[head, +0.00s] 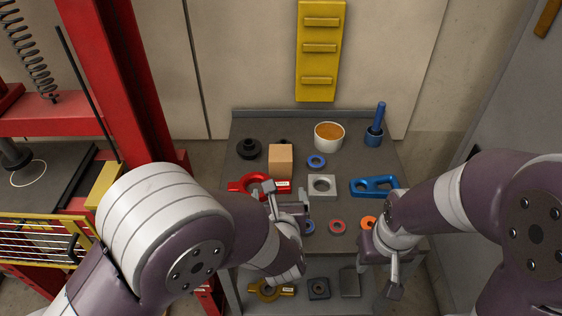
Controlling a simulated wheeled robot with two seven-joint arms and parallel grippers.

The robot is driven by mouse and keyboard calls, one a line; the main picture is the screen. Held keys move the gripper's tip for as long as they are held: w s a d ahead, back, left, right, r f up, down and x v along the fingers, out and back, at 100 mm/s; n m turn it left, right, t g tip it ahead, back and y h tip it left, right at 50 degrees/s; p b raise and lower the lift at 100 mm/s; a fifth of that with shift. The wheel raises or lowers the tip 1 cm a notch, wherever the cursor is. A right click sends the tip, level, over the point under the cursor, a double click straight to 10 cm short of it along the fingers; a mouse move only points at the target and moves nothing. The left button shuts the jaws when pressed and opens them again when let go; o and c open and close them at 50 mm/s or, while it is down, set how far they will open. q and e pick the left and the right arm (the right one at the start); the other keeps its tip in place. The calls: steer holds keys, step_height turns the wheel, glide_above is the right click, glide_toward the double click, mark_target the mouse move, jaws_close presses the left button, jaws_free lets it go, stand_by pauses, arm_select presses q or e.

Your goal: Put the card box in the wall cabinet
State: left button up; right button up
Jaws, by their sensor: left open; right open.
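The card box (280,158), a small tan cube, stands on the grey workbench (255,127) left of its middle. No wall cabinet can be made out in the head view. My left gripper (287,199) is over the bench, on the near side of the card box and apart from it in the picture. It is open with nothing seen between its fingers. My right gripper (379,275) is open and empty at the bench's near right edge, its fingers pointing down. My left arm hides part of the bench's left side.
A yellow panel (321,60) hangs on the wall. A red press frame (115,70) stands left. A lower shelf holds parts.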

mark_target(281, 167)
arm_select(q)
steer(key=shift+m, duration=0.3)
steer(key=x, duration=0.8)
steer(key=r+x, duration=0.1)
steer(key=x, duration=0.3)
steer(key=shift+w+d+f, duration=0.1)
steer(key=shift+w+d, duration=0.2)
steer(key=shift+w, duration=0.25)
steer(key=shift+s, duration=0.1)
steer(key=c, duration=1.4)
steer(key=shift+r, duration=0.55)
step_height(281, 167, up, 3)
steer(key=shift+r+p, duration=0.1)
steer(key=shift+p, duration=0.2)
steer(key=s+d+r+p, duration=0.1)
steer(key=d+r, duration=0.5)
steer(key=d, duration=0.5)
steer(key=shift+s+d+r, duration=0.2)
steer(key=shift+d+r, duration=0.1)
steer(key=shift+r, duration=0.1)
